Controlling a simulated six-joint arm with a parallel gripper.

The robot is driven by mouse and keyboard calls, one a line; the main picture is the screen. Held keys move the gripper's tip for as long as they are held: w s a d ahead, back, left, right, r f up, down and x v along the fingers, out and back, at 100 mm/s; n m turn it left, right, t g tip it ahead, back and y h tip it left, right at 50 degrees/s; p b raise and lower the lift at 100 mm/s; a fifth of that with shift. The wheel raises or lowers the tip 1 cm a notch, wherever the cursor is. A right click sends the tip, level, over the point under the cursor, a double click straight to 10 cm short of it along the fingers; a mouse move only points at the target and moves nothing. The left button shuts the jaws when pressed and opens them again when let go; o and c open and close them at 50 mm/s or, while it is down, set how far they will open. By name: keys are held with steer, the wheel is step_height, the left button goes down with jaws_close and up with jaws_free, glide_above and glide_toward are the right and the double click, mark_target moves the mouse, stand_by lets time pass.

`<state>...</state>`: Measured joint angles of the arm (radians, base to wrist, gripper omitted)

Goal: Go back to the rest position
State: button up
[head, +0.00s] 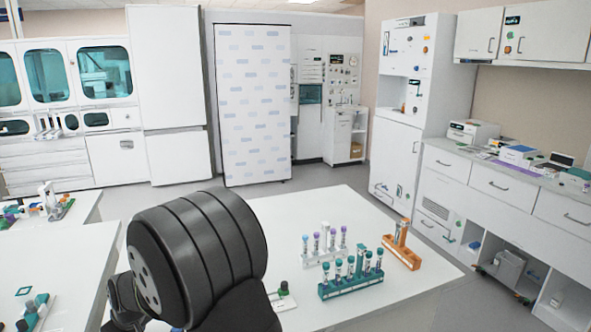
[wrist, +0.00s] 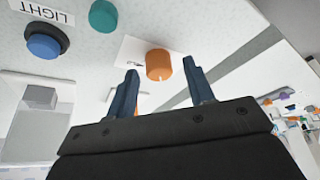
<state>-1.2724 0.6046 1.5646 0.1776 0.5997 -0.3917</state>
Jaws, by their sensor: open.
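My gripper (wrist: 160,67) shows in the wrist view with its two dark blue fingers apart and nothing seen held between them. An orange knob (wrist: 159,65) on a pale panel appears just past the fingertips; I cannot tell the gap, but the fingers are not closed around it. In the head view my dark arm link fills the lower left middle, and the gripper itself is not visible there.
The panel also has a blue button (wrist: 43,46) by a LIGHT label and a teal button (wrist: 103,16). On the white table (head: 300,212) stand a teal tube rack (head: 350,286), a white tube rack (head: 322,256) and an orange rack (head: 401,254).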

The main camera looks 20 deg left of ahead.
steer(key=shift+s+m+t, duration=0.15)
steer(key=shift+m+t, duration=0.55)
steer(key=shift+m, duration=1.3)
steer(key=shift+m+t+h, duration=0.4)
steer(key=shift+m+t, duration=0.2)
steer(key=shift+m, duration=1)
steer(key=shift+c, duration=1)
